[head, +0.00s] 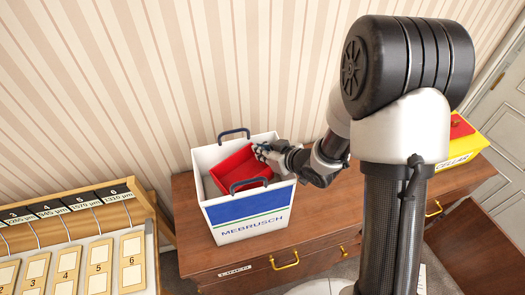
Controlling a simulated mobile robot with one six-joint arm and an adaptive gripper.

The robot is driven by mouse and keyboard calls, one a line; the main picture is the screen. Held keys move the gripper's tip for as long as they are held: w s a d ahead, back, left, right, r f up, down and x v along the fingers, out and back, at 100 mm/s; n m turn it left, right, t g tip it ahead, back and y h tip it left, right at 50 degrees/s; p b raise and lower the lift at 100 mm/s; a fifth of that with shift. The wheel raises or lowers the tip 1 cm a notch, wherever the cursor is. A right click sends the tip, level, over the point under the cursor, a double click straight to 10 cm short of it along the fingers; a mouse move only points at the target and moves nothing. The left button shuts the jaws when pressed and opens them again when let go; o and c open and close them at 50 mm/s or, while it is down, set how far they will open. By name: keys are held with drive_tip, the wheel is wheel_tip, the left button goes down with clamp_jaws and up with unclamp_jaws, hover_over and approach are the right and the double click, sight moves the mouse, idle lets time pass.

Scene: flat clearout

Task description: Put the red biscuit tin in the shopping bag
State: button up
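The red biscuit tin (236,169) is in the mouth of the white shopping bag (246,229), tilted, with its upper part showing. The bag's front handle crosses in front of it, and its lower part is hidden by the bag's front wall. The bag stands upright on the brown cabinet, with a blue band and the word MEBRUSCH. My gripper (262,153) reaches in from the right over the bag's rim. Its fingers are at the tin's upper right edge and look closed on it, though they are small here.
The brown wooden cabinet (190,218) has drawers with brass handles. A yellow box (458,152) with a red thing on top stands at its right end, behind my arm. A rack with numbered tags (98,267) stands at the left. The striped wall is close behind the bag.

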drive_tip(key=o, duration=0.4)
drive_tip(key=shift+r, duration=0.1)
